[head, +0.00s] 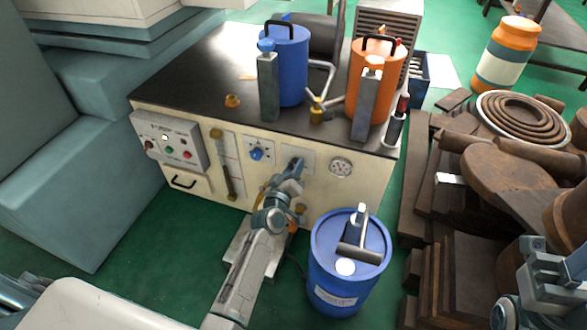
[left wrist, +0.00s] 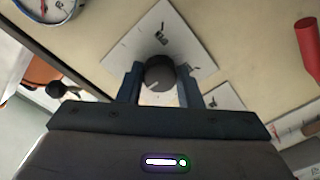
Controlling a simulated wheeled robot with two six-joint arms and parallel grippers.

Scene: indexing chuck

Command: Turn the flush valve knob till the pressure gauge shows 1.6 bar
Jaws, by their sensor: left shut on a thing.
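The flush valve knob (left wrist: 159,72) is a dark round knob with a white pointer mark, on a white plate in the left wrist view. My left gripper (left wrist: 160,84) is shut on it, one finger at each side. In the head view my left gripper (head: 295,166) reaches the machine's front panel and hides the knob. The pressure gauge (head: 341,167) is a round white dial right of the gripper; its needle is too small to read. Part of the gauge (left wrist: 50,8) shows in the left wrist view's upper left corner. My right gripper (head: 540,262) is at the lower right, its jaws unclear.
A blue knob (head: 257,153) and a switch box (head: 172,139) are on the panel to the left. A blue barrel (head: 334,285) stands on the floor right of my left arm. Blue and orange canisters stand on the black top. Brown stacked parts (head: 478,250) fill the right.

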